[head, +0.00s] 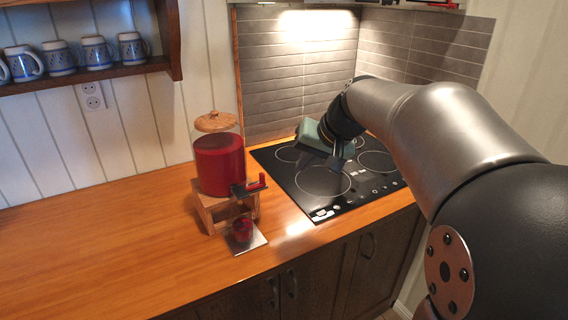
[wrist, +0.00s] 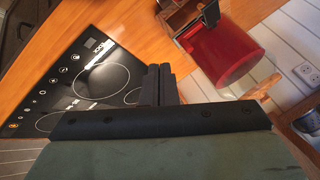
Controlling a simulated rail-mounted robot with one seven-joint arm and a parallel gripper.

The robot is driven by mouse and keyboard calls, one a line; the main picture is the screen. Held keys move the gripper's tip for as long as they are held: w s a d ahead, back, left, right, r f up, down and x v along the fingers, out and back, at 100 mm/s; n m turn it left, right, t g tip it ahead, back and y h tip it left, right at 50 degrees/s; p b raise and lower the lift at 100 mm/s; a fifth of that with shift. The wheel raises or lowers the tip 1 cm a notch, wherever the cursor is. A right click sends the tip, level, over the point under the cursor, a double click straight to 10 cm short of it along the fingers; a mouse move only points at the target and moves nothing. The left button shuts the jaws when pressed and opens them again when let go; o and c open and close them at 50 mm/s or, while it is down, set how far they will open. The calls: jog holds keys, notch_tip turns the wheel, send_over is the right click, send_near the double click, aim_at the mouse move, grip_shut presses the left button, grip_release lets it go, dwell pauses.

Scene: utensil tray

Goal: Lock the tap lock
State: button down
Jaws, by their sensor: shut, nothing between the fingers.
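A red drink dispenser (head: 219,164) with a round wooden lid (head: 215,122) stands on a small wooden stand (head: 212,212). Its black tap with a red handle (head: 257,183) sticks out at the lower right of the dispenser. In the wrist view the red dispenser (wrist: 228,55) is at the upper right, with the dark tap piece (wrist: 208,15) at the top. My gripper (head: 337,164) is over the cooktop, right of the dispenser and apart from it. Its fingers (wrist: 158,84) are together and empty in the wrist view.
The black cooktop (head: 310,199) lies under my gripper. Several mugs (head: 96,52) stand on a shelf at the upper left. The left counter (head: 90,235) is clear.

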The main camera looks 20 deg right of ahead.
jog(key=shift+w+d+r, duration=0.45)
jog(key=shift+w+d, duration=0.05)
jog(key=shift+d, duration=0.1)
jog(key=w+a+f+p, duration=0.3)
jog(key=w+a+f, duration=0.3)
jog(key=f, duration=0.2)
jog(key=shift+w+a, duration=0.3)
jog(key=shift+w, duration=0.1)
